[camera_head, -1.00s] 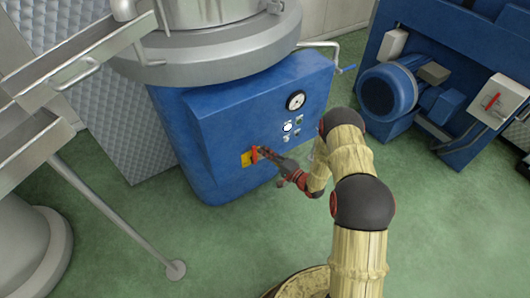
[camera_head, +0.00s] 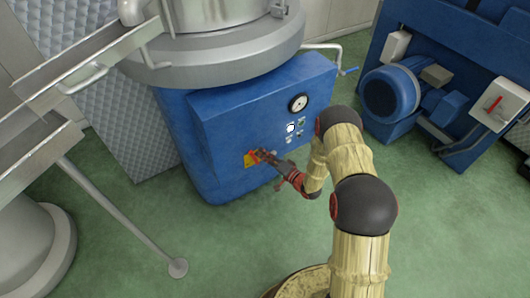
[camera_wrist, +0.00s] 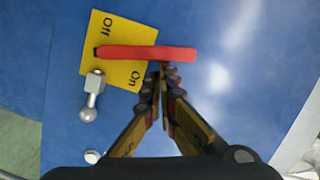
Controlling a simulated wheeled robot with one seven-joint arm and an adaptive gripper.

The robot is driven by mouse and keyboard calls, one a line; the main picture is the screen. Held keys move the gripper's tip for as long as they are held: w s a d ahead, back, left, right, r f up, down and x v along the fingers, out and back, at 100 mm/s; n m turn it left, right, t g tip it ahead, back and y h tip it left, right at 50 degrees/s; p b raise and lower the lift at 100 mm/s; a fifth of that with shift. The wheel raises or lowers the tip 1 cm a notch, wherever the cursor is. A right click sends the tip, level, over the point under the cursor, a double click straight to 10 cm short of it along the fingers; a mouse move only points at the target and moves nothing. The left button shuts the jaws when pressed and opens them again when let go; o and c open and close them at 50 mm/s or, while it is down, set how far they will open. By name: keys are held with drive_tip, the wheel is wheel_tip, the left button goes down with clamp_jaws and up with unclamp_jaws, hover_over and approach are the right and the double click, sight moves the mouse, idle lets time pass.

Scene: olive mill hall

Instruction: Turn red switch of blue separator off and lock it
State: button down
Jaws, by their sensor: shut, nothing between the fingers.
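The blue separator (camera_head: 230,125) stands in the middle of the head view. On its front is a yellow plate (camera_wrist: 125,75) marked Off and On, also in the head view (camera_head: 248,160). The red switch (camera_wrist: 150,53) is a long bar lying across the plate, level in the wrist view, its right end past the plate. A metal piece with a square block and ball end (camera_wrist: 92,95) sits at the plate's lower left edge. My gripper (camera_wrist: 163,70) is shut and empty. Its tips are right at the bar's lower edge; I cannot tell whether they touch.
A gauge (camera_head: 298,103) and small buttons (camera_head: 291,127) sit right of the plate. Another blue machine with a motor (camera_head: 390,93) and a grey box with a red handle (camera_head: 499,105) stands at right. Metal chutes (camera_head: 85,75) and a leg (camera_head: 120,215) are at left. Green floor between is clear.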

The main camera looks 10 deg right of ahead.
drive_tip(key=a+n, duration=0.1)
drive_tip(key=n, duration=0.1)
drive_tip(key=s+a+n+h, duration=0.1)
drive_tip(key=a+n, duration=0.1)
drive_tip(key=a+n+h, duration=0.1)
drive_tip(key=a+n, duration=0.1)
drive_tip(key=shift+s+f+g+p, duration=0.3)
drive_tip(key=a+n, duration=0.1)
drive_tip(key=f+n+h+b, duration=0.1)
drive_tip(key=n, duration=0.1)
drive_tip(key=shift+s+a+f, duration=0.2)
drive_tip(key=shift+s+a, duration=0.05)
drive_tip(key=shift+a, duration=0.1)
drive_tip(key=shift+a+f, duration=0.1)
drive_tip(key=shift+f, duration=0.1)
drive_tip(key=shift+s+a+f+b, duration=0.2)
drive_tip(key=shift+a+f+b, duration=0.3)
drive_tip(key=shift+b, duration=0.2)
drive_tip(key=shift+f, duration=0.1)
